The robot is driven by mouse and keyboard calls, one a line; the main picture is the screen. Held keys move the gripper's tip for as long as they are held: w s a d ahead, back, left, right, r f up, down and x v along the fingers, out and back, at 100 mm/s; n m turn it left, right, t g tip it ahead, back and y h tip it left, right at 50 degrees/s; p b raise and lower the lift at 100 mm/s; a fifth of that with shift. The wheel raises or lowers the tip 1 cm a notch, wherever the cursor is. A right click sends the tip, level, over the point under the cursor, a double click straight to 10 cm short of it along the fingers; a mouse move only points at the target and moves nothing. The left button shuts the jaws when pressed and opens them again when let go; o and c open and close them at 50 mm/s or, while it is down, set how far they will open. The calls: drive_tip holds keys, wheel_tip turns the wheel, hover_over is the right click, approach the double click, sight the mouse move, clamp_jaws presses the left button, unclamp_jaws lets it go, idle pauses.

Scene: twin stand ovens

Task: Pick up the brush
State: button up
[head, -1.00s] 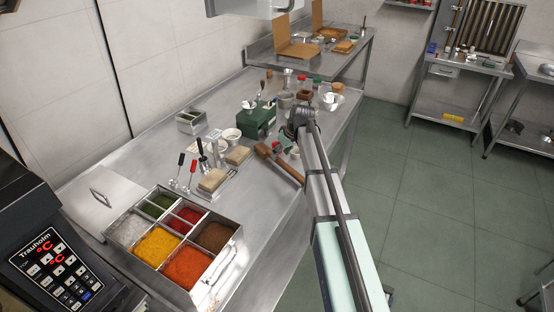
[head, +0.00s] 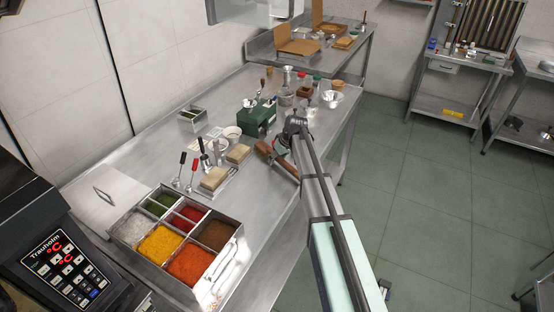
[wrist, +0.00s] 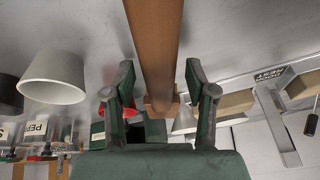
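The brush, as far as I can tell, is the long brown wooden piece (head: 284,164) lying on the steel table near its right edge. Its bristles cannot be made out. In the wrist view its wooden handle (wrist: 155,45) runs between my two fingers, with a wider wooden block at its lower end. My gripper (wrist: 160,85) is open, one green finger on each side of the handle, with gaps visible on both sides. In the head view my gripper (head: 281,145) is at the brush, and my wrist hides part of it.
A green box (head: 258,120), white bowl (head: 232,133) and several jars stand behind. A spice tray (head: 163,243) is in front.

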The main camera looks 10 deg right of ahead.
clamp_jaws()
drive_tip(key=shift+r, duration=0.2)
